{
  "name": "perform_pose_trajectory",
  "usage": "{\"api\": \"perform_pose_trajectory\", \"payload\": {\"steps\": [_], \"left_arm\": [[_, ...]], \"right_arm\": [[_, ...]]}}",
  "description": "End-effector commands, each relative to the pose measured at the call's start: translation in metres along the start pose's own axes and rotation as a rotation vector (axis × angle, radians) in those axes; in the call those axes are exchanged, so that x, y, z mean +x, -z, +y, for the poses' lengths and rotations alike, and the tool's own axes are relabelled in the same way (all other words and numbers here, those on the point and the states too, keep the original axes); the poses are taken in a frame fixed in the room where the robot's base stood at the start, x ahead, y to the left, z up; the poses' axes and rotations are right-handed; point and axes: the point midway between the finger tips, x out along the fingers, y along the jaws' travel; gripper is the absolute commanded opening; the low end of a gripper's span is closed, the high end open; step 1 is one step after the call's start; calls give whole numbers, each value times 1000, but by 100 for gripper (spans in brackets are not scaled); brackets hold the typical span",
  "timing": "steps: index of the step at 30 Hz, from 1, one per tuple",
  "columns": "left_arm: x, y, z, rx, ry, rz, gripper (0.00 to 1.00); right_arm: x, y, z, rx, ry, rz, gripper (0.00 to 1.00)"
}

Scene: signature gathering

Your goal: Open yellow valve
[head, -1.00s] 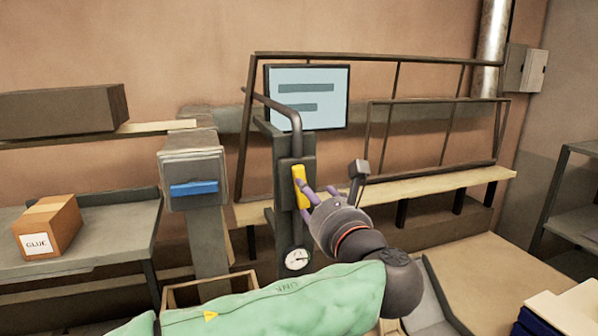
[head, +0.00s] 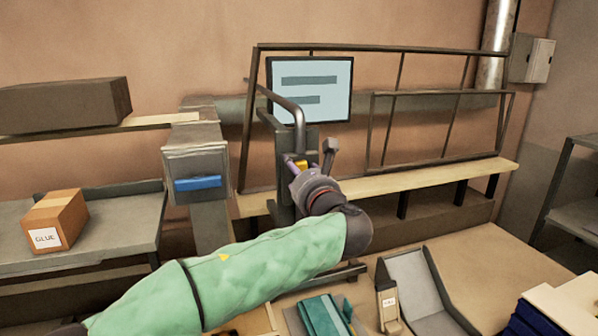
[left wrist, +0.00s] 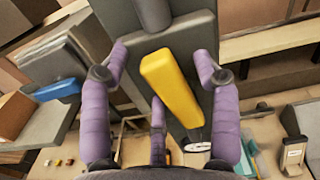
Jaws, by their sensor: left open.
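The yellow valve handle (left wrist: 172,88) is a block-shaped lever on a grey post (head: 284,150) with a bent pipe at its top. In the head view only a small yellow part (head: 301,165) shows; my gripper hides the rest. My left gripper (head: 298,170) is in front of the handle. In the left wrist view its purple fingers (left wrist: 162,62) are spread open, with the handle between them and a gap on both sides. A round gauge (left wrist: 197,146) sits below the handle. My right gripper is not in view.
A grey box with a blue front bar (head: 197,184) stands left of the post. A metal frame (head: 440,94) and wooden bench (head: 420,187) are behind and to the right. A glue carton (head: 55,220) lies on the left shelf. A screen (head: 322,88) hangs behind.

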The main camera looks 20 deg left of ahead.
Motion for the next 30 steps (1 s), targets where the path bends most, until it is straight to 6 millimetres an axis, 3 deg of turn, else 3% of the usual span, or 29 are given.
{"api": "perform_pose_trajectory", "payload": {"steps": [5, 11, 17, 30], "left_arm": [[0, 0, 0, 0, 1, 0, 62], [0, 0, 0, 0, 2, 0, 7], [0, -1, -1, 4, 3, -1, 6], [-1, -4, -6, 171, 5, -3, 6]], "right_arm": [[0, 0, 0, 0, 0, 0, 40], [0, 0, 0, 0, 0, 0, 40], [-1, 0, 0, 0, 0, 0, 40], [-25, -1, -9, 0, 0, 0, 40]]}}
